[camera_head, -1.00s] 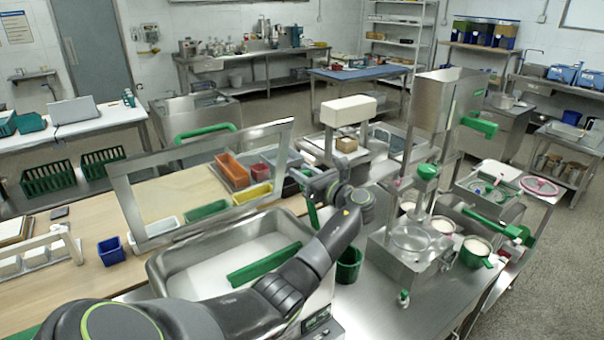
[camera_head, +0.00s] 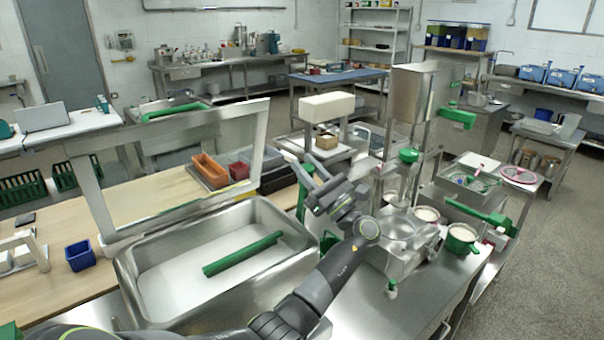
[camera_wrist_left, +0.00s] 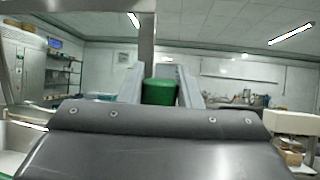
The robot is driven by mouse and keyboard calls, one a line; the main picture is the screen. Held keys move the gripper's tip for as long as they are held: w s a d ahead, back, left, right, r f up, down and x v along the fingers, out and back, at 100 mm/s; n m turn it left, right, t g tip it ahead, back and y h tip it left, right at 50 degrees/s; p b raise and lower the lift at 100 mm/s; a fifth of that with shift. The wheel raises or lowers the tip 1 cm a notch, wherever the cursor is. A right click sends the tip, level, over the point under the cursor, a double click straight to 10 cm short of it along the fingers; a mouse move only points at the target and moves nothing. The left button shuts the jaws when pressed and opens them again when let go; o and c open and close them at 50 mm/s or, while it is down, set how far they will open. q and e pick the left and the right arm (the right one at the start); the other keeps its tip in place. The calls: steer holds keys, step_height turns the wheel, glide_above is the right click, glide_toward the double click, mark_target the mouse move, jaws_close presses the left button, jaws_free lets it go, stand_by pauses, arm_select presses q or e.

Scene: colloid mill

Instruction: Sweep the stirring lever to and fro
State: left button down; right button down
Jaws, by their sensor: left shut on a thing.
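The stirring lever has a green upright grip (camera_head: 302,202) just behind the right end of the steel basin (camera_head: 137,287) in the head view. My left gripper (camera_head: 309,174) is at this grip. In the left wrist view a green cylindrical grip (camera_wrist_left: 160,92) sits between the two grey fingers, which close on it from both sides. The lower part of the lever is hidden by my arm and the basin edge. My right gripper is not in view.
A green bar (camera_head: 243,253) lies in the basin over white contents. A tilted steel frame (camera_head: 188,117) stands behind it. A steel machine (camera_head: 405,245) with a green-capped part and cups of white material stands close to the right of my left arm. A blue bin (camera_head: 80,255) sits at left.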

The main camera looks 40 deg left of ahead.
arm_select(q)
steer(key=shift+d+f, duration=0.15)
steer(key=c, duration=1)
jaws_free()
steer(key=shift+c, duration=0.2)
steer(key=b+v, duration=0.8)
steer(key=v, duration=0.9)
steer(key=shift+f, duration=0.25)
